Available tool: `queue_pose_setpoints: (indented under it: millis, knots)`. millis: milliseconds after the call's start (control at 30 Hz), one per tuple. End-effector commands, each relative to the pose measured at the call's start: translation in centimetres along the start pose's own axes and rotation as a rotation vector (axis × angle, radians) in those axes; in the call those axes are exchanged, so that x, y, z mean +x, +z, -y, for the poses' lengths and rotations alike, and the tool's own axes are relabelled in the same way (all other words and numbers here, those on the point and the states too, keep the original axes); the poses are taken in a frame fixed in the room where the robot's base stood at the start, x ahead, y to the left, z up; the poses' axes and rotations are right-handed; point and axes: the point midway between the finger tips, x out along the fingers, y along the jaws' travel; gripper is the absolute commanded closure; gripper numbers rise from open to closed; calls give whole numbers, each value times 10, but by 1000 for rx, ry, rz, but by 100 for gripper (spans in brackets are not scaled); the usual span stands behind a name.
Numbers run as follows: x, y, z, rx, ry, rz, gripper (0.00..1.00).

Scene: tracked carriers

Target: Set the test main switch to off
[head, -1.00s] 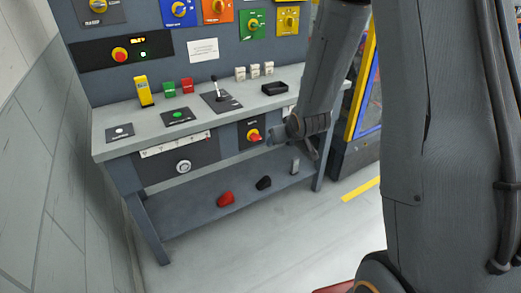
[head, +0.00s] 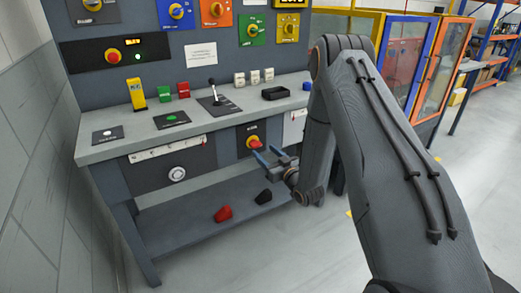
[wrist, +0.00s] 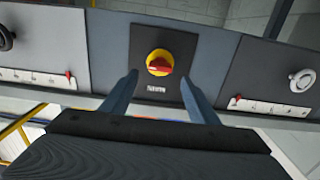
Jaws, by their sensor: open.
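The main switch (head: 252,142) is a red rotary handle on a yellow disc, set in a dark plate on the front of the bench. In the wrist view the switch (wrist: 159,63) sits near the top centre, its red handle lying roughly crosswise. A small label below it is too blurred to read. My gripper (head: 268,155) is open just in front of and slightly below the switch. In the wrist view its two blue-grey fingers (wrist: 160,90) stand apart on either side below the switch, with nothing between them.
The bench top (head: 150,138) carries a lever (head: 213,92), a yellow device (head: 136,94), and red and green blocks. A white dial (head: 176,174) and a slider scale (head: 168,147) are left of the switch.

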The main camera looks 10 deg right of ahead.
Motion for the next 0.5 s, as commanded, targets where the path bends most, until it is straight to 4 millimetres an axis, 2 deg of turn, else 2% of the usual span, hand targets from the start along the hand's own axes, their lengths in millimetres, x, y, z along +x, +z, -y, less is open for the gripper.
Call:
queue_pose_setpoints:
  millis: [200,333,500]
  knots:
    - [32,0,0,-1,0,0,45]
    - [42,0,0,0,0,0,45]
    - [45,0,0,1,0,2,45]
